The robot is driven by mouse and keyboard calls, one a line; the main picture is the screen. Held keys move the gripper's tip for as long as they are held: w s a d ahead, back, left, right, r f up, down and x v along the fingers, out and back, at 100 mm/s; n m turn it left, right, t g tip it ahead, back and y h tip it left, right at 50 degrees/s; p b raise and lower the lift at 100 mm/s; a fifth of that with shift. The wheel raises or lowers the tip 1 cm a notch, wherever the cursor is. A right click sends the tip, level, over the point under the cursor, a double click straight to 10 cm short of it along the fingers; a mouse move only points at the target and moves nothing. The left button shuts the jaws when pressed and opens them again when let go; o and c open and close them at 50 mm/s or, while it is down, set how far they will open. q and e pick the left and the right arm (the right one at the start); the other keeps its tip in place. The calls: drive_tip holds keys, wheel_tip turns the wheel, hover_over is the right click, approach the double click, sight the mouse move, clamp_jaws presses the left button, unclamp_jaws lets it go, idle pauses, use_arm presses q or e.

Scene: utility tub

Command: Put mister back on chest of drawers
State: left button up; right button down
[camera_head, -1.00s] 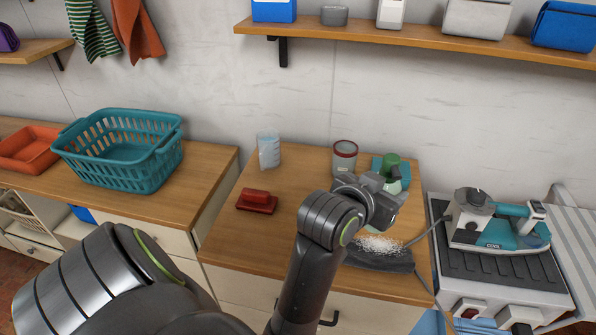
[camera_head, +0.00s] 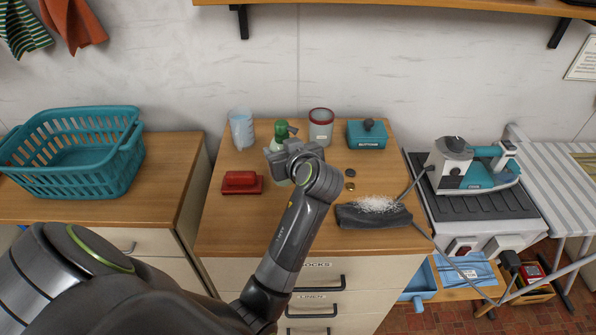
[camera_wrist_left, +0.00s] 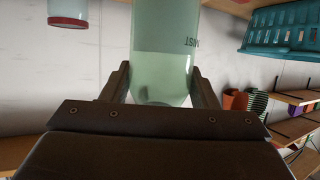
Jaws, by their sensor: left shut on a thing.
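The mister is a pale green bottle with a dark green top (camera_head: 281,133), upright at the chest of drawers (camera_head: 225,235). My left gripper (camera_head: 292,152) is shut on it and hides part of its body. In the left wrist view the mister's body (camera_wrist_left: 163,62) sits between the two fingers, with part of its lettering showing upside down. I cannot tell whether its base touches the wooden top. My right gripper is not in view.
A clear cup (camera_head: 241,128) and a red-rimmed canister (camera_head: 321,127) stand left and right of the mister. The front left of the top is clear.

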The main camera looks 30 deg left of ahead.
use_arm(q)
wheel_tip(320, 180, down, 4)
drive_tip(key=shift+r, duration=0.2)
wheel_tip(320, 180, down, 4)
drive_tip(key=shift+r+p, duration=0.1)
drive_tip(key=shift+p, duration=0.4)
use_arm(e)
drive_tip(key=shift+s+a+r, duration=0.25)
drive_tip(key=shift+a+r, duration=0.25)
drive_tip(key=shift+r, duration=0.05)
use_arm(q)
drive_tip(key=shift+d+f, duration=0.1)
drive_tip(key=shift+f, duration=0.15)
drive_tip(key=o, duration=1.2)
drive_tip(key=shift+r, duration=0.1)
drive_tip(key=shift+c, duration=0.2)
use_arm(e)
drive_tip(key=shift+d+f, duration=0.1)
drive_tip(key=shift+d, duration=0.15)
use_arm(q)
drive_tip(key=shift+r, duration=0.15)
